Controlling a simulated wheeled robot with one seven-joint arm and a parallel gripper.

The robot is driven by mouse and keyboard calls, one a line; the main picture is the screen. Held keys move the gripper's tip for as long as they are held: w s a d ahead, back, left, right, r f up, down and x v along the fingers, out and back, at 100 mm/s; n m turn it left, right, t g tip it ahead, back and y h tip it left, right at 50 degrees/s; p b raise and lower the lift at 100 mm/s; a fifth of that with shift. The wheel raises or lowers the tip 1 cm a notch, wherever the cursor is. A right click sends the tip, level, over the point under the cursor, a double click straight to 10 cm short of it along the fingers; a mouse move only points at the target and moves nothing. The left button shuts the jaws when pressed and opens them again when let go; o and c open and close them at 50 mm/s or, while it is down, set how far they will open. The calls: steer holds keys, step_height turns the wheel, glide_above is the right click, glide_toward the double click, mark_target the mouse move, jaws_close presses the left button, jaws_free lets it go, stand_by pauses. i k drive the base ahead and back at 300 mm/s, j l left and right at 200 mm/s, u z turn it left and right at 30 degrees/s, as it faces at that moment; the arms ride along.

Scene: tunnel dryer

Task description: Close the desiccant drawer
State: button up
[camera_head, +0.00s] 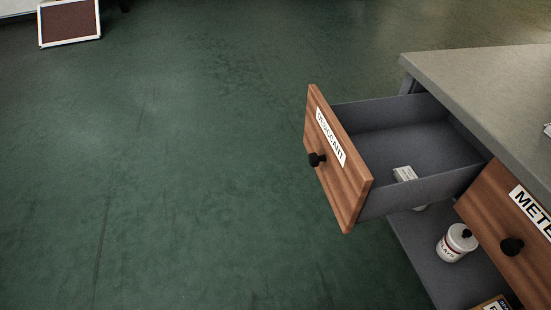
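The desiccant drawer (338,160) stands pulled out from the grey-topped cabinet (480,80) at the right of the head view. Its wooden front carries a white DESICCANT label (330,137) and a dark round knob (316,159). A small white box (404,173) lies inside the grey drawer near its right wall. My gripper is not in view, so its state and distance from the drawer are not shown.
A second wooden drawer front (495,225), its label starting "METE", sits to the right. A white container (456,243) stands on the open shelf (425,250) below. A framed brown panel (69,22) is at top left. The green floor (170,170) left of the drawer is clear.

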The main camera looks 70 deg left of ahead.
mark_target(354, 149)
steer(key=l+u, duration=0.1)
steer(key=u, duration=2.15)
steer(key=i+j+z, duration=0.5)
